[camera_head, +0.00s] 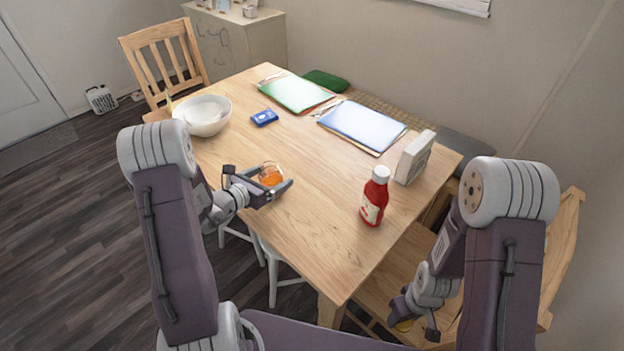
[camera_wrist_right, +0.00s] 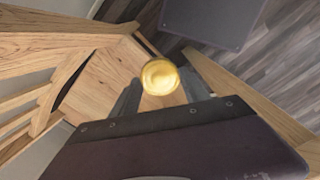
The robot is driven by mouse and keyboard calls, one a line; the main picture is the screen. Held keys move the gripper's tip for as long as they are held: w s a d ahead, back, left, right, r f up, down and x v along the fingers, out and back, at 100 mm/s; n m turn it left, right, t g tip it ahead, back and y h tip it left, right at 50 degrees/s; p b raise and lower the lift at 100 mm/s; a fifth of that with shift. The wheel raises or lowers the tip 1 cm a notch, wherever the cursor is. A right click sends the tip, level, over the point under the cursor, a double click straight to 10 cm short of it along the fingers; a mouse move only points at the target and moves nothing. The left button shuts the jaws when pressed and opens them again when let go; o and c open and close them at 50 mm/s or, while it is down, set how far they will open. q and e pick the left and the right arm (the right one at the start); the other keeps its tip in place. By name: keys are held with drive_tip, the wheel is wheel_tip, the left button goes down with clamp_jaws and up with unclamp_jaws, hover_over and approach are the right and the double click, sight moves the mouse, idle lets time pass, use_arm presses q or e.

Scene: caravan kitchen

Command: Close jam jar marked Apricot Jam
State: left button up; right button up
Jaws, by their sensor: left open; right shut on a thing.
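The jam jar (camera_head: 270,175), glass with orange contents, stands on the table near its left edge. No lid shows on it, and its label cannot be read. My left gripper (camera_head: 274,189) is open, with its fingers around or beside the jar. My right gripper (camera_head: 408,318) is low at the right, beyond the table's near edge and over a wooden chair. It is shut on a round gold lid, which shows between the fingers in the right wrist view (camera_wrist_right: 160,76).
A red ketchup bottle (camera_head: 374,196) and a white box (camera_head: 414,157) stand on the table's right side. A white bowl (camera_head: 202,115), a small blue box (camera_head: 264,117), a green folder (camera_head: 297,94) and a blue folder (camera_head: 362,126) lie farther back. The table's middle is clear.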

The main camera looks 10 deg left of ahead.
use_arm(q)
drive_tip(key=c, duration=1.9)
drive_tip(key=shift+c, duration=0.2)
drive_tip(key=shift+r, duration=0.2)
use_arm(e)
drive_tip(key=shift+r, duration=0.1)
